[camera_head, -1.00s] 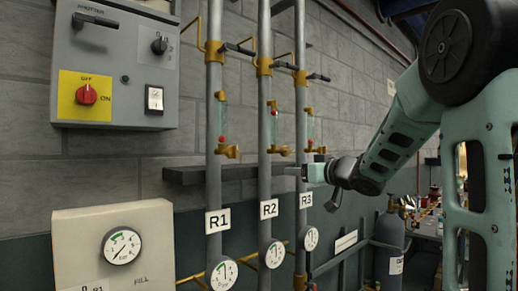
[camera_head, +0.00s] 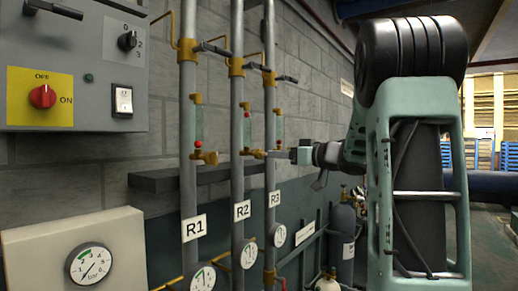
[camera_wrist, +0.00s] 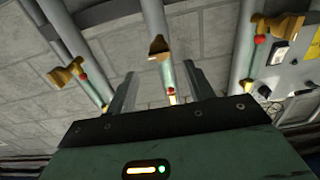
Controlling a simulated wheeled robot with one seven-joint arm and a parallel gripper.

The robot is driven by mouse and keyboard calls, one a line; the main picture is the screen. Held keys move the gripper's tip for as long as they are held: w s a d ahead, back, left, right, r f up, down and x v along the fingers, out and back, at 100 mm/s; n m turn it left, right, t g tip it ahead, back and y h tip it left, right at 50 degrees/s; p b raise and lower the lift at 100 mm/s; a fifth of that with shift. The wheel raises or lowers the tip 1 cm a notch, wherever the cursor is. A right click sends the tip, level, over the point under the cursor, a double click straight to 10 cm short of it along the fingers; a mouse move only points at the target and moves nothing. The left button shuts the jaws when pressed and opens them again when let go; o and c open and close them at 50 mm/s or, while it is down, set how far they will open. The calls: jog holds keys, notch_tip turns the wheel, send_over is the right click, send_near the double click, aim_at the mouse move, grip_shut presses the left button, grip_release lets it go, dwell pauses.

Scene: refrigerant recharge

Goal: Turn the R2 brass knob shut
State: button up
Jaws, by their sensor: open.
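The R2 brass knob (camera_head: 254,153) sits on the middle grey pipe, above the R2 label (camera_head: 242,210) and below a sight glass with a red ball. My gripper (camera_head: 280,155) is at the knob's height, just right of it, in front of the R3 pipe. In the wrist view, my gripper (camera_wrist: 162,85) is open, its two fingers apart. The R2 brass knob (camera_wrist: 158,47) appears beyond and between the fingertips, with no visible contact. How far the knob is turned I cannot tell.
The R1 brass knob (camera_head: 205,157) and R3 brass knob (camera_wrist: 68,73) flank R2. A dark ledge (camera_head: 155,180) runs behind the pipes. Black-handled valves (camera_head: 258,67) are higher up. A switch box (camera_head: 75,65) and a gauge box (camera_head: 80,250) stand left.

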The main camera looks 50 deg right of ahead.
aim_at(259, 153)
jog(key=w, duration=0.3)
jog(key=w+p, duration=0.1)
jog(key=w, duration=0.1)
jog(key=w+p, duration=0.1)
jog(key=w, duration=0.2)
jog(key=shift+w+a, duration=0.3)
jog(key=c, duration=0.9)
